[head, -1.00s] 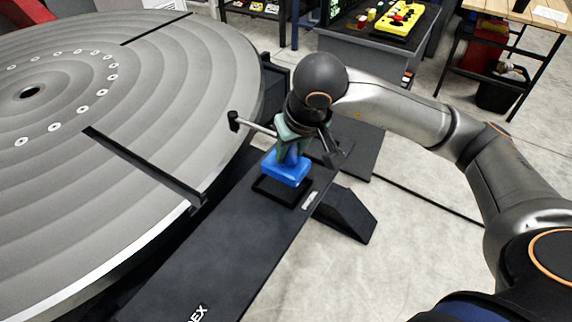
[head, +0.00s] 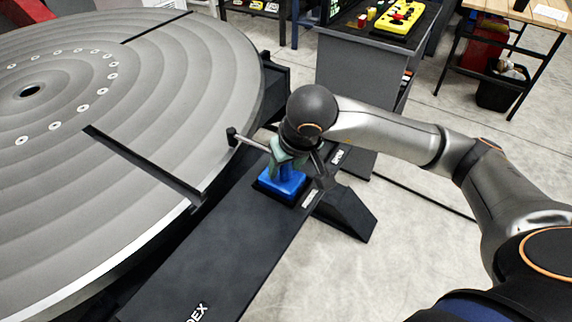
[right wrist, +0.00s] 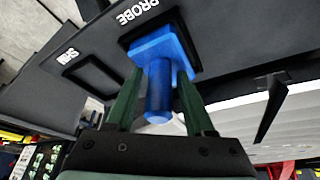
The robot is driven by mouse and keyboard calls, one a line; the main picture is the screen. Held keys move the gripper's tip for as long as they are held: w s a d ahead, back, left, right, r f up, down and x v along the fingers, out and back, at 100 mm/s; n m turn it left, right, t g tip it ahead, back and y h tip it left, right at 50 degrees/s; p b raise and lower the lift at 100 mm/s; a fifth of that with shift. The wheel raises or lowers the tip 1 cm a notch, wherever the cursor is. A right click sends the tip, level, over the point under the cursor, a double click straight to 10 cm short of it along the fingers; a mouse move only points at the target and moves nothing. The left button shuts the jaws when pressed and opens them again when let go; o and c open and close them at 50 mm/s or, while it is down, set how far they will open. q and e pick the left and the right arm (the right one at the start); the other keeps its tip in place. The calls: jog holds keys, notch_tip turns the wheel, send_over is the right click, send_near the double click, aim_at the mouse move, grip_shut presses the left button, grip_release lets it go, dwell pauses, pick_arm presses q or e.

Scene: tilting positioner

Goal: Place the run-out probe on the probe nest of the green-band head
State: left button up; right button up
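The blue run-out probe (head: 281,184) stands upright with its square base in the black-framed probe nest (head: 262,193) on the dark shelf. In the right wrist view the probe's round post (right wrist: 160,95) points toward the camera, and the nest's frame (right wrist: 127,41) lies beside the word PROBE. My right gripper (head: 288,164) is above the base, its green fingers on either side of the post. In the wrist view a narrow gap shows between the fingers (right wrist: 160,82) and the post, so they look open. My left gripper is not in view.
A large grey turntable (head: 150,95) with a black slotted bar lies left of the shelf (head: 225,245). In the wrist view an empty black frame (right wrist: 92,72) sits beside the probe nest. A grey cabinet (head: 360,65) with a yellow item stands behind.

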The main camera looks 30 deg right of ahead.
jog(key=shift+o, duration=0.6)
jog(key=shift+r, duration=0.2)
jog(key=p+v, duration=0.1)
jog(key=v, duration=1)
jog(key=shift+s+r, duration=0.15)
jog(key=shift+r, duration=0.25)
